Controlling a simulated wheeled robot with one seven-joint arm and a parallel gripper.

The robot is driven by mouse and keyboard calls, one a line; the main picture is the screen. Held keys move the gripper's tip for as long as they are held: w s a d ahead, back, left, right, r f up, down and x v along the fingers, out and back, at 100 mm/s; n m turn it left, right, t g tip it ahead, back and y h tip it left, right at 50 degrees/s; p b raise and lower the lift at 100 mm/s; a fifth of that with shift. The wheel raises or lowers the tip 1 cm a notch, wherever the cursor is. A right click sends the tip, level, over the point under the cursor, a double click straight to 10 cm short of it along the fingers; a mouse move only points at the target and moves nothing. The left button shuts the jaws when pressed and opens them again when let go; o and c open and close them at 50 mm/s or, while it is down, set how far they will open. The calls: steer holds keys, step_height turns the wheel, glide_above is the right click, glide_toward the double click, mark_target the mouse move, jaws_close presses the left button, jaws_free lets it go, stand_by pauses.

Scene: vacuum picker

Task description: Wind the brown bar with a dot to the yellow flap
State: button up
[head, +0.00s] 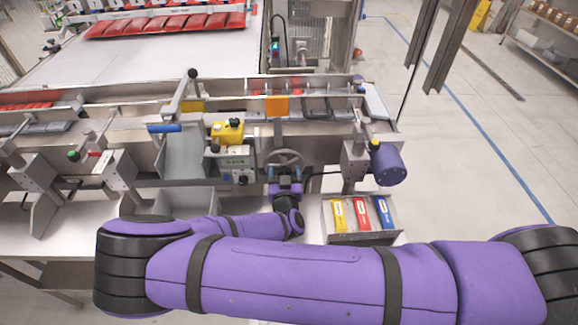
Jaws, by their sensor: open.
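A grey handwheel (286,158) sits at the front of the machine, right of the small control box. My gripper (285,177) is at the lower rim of the wheel, with its fingers pointing at it. It is open; I cannot tell whether it touches the rim. A yellow flap (193,107) stands on the rail, left of the wheel. An orange flap (277,106) stands on the same rail, above the wheel. A narrow dark bar (278,130) shows below the orange flap; I cannot make out a dot or confirm its brown colour.
A control box (238,163) with a yellow block (228,130) on top stands left of the wheel. A tray (335,238) with yellow, red and blue packets is at lower right. A purple round-ended part (388,163) juts out at right. My arm crosses the foreground.

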steer(key=shift+w, duration=0.25)
steer(key=c, duration=0.9)
